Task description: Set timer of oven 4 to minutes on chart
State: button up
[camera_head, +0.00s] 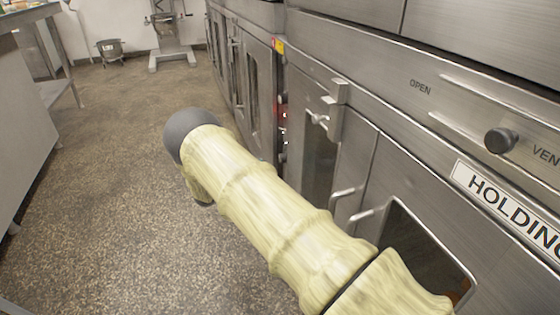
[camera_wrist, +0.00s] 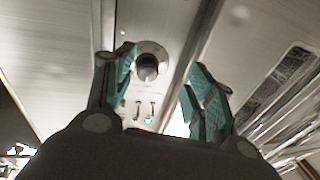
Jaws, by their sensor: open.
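My gripper (camera_wrist: 160,60) is open in the wrist view, with its two teal-padded fingers spread and nothing between them. A round dark knob (camera_wrist: 148,66) with a pale ring shows beyond the fingertips, on a metal panel, closer to the left finger. Small switch-like marks and a lit teal spot (camera_wrist: 148,120) show below it between the fingers. No label is readable there, so I cannot tell if this knob is oven 4's timer. In the head view my gripper is out of sight, and no chart shows in either view.
A steel cabinet labelled "HOLDIN…" (camera_head: 508,212) with a dark vent knob (camera_head: 500,140) stands close at right. Door handles (camera_head: 345,203) stick out near my arm. Further steel units (camera_head: 236,70) line the right side. The floor (camera_head: 110,190) at left is clear, beside a metal table (camera_head: 28,110).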

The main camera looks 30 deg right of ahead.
aim_at(284, 158)
notch_tip(284, 158, up, 4)
jog(key=w+a+f+m+g+y, duration=0.1)
jog(key=w+a+m+g, duration=0.1)
jog(key=a+m+g, duration=0.15)
jog(key=b+x, duration=0.3)
jog(key=x, duration=0.8)
jog(key=shift+s+r, duration=0.2)
jog(key=shift+s, duration=0.15)
jog(key=shift+m+g, duration=0.25)
jog(key=c, duration=1.1)
